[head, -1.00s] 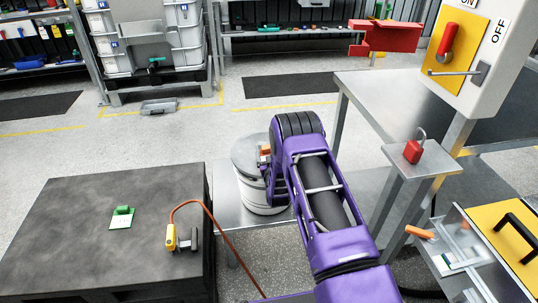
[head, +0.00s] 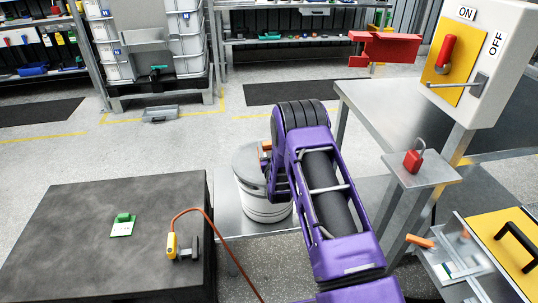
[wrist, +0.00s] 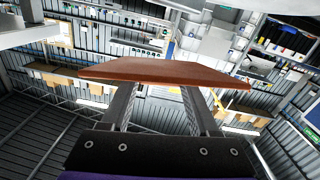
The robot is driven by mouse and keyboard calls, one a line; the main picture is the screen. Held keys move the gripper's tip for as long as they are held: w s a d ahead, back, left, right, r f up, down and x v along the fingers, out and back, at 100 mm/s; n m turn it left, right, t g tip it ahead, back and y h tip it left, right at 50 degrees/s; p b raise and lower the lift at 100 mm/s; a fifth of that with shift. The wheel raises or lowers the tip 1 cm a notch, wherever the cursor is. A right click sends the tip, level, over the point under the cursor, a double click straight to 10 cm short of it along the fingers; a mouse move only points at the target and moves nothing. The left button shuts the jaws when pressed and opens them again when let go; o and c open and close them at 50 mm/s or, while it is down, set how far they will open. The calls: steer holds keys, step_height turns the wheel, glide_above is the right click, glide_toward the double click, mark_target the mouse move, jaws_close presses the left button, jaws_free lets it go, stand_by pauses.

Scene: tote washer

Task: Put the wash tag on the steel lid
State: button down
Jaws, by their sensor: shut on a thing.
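The steel lid (head: 246,160) is the round grey top of a white drum on a low metal bench. My arm covers its right part. My gripper (wrist: 160,92) is shut on a flat orange-brown piece (wrist: 165,71), seen nearly edge-on in the wrist view. In the head view a bit of orange shows beside my wrist, over the lid's right edge. The fingertips are mostly hidden there, and I cannot tell whether the piece touches the lid. I cannot tell which piece is the wash tag.
The dark table (head: 75,255) stands left of the bench (head: 228,205). A yellow corded device (head: 172,246) lies on it. A red padlock (head: 412,162) sits on a post shelf at right, below a switch box (head: 488,75). The floor behind the drum is open.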

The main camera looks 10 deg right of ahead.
step_height(320, 180, up, 3)
steer(key=shift+r, duration=0.1)
steer(key=shift+s+r+g, duration=0.2)
steer(key=shift+g, duration=0.1)
steer(key=shift+s+d+f+m+g, duration=0.1)
steer(key=shift+s+m+g, duration=0.2)
steer(key=shift+s+g, duration=0.1)
steer(key=shift+s+f+m+g+y, duration=0.3)
steer(key=shift+s+f+g, duration=0.35)
steer(key=shift+f, duration=0.2)
step_height(320, 180, down, 5)
steer(key=shift+r, duration=0.1)
steer(key=shift+f+b, duration=0.55)
steer(key=shift+f, duration=1.8)
